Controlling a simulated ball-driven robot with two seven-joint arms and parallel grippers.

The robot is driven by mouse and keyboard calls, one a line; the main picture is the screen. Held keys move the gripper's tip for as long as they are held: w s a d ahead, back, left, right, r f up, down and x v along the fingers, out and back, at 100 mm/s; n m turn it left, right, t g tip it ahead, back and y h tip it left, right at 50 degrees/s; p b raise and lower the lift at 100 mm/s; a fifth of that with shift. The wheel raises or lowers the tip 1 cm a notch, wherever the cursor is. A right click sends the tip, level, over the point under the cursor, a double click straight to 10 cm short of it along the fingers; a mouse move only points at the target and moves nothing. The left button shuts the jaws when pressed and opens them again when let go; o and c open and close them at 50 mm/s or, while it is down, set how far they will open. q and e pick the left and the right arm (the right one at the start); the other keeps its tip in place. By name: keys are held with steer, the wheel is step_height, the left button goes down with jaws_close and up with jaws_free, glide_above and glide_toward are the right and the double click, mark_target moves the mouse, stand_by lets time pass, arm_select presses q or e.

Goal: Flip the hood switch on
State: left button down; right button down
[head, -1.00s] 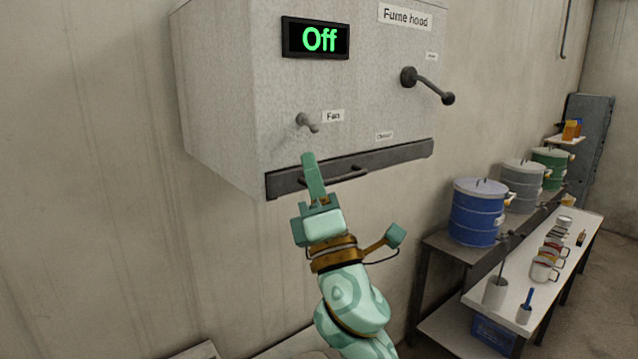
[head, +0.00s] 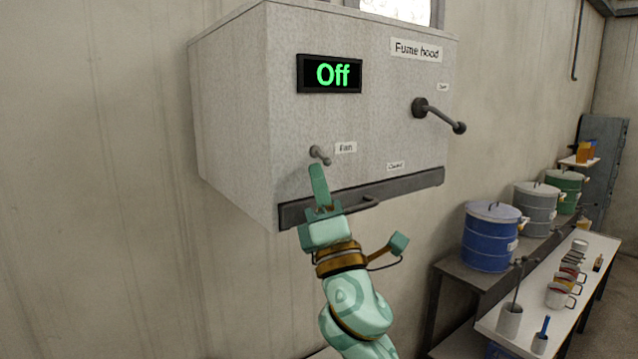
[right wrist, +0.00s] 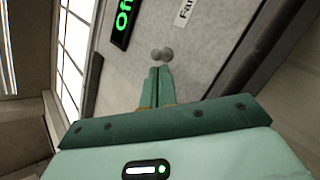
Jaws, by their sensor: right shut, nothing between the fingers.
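The fume hood (head: 235,125) is a grey box on the wall. Its display (head: 330,74) reads "Off" in green; part of it shows in the right wrist view (right wrist: 122,22). The fan switch (head: 319,155) is a small grey toggle beside the "Fan" label, its tip angled down and to the right. My right gripper (head: 317,170) is shut and empty, its fingertips just below the switch. In the right wrist view the fingertips (right wrist: 159,70) point at the switch knob (right wrist: 162,54), very close; I cannot tell if they touch. My left gripper is not in view.
A larger lever (head: 440,116) sticks out at the hood's right. A dark handle bar (head: 400,187) runs along the hood's lower edge. At the right, a bench (head: 500,327) holds mugs, and a blue drum (head: 490,238) stands behind it.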

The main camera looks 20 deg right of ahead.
steer(key=shift+s+d+r+p, duration=0.1)
steer(key=shift+s+r+p, duration=0.2)
steer(key=shift+r+p, duration=0.2)
stand_by(0.7)
steer(key=shift+s+d+r+p, duration=0.1)
steer(key=shift+s+r+p, duration=0.15)
steer(key=shift+r+p, duration=0.25)
steer(key=shift+d+f, duration=0.1)
steer(key=shift+f, duration=0.05)
